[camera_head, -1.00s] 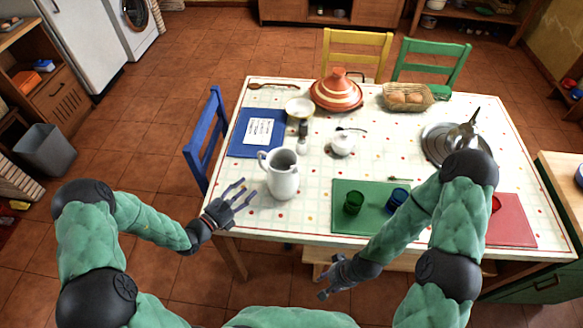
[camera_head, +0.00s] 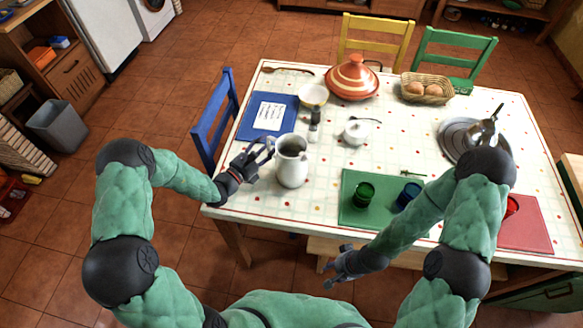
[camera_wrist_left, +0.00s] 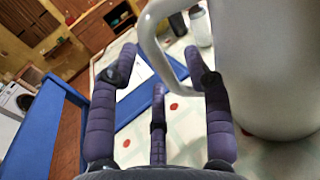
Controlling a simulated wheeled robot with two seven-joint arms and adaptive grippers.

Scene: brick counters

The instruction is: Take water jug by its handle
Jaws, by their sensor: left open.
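The white water jug (camera_head: 291,166) stands upright on the near left part of the table, its handle on the left side. In the left wrist view the jug body (camera_wrist_left: 268,70) fills the right side, and the handle (camera_wrist_left: 150,42) shows between my spread fingers. My left gripper (camera_head: 262,153) is open at the jug's handle; it also shows in the left wrist view (camera_wrist_left: 163,68). I cannot tell whether a finger touches the handle. My right gripper (camera_head: 345,265) hangs in front of the table's near edge, away from the jug; its fingers are too small to judge.
A blue mat with a paper (camera_head: 268,116), a shaker (camera_head: 315,118) and a white sugar bowl (camera_head: 357,132) stand behind the jug. A green mat (camera_head: 375,215) with cups lies to its right. A blue chair (camera_head: 214,120) stands at the table's left side.

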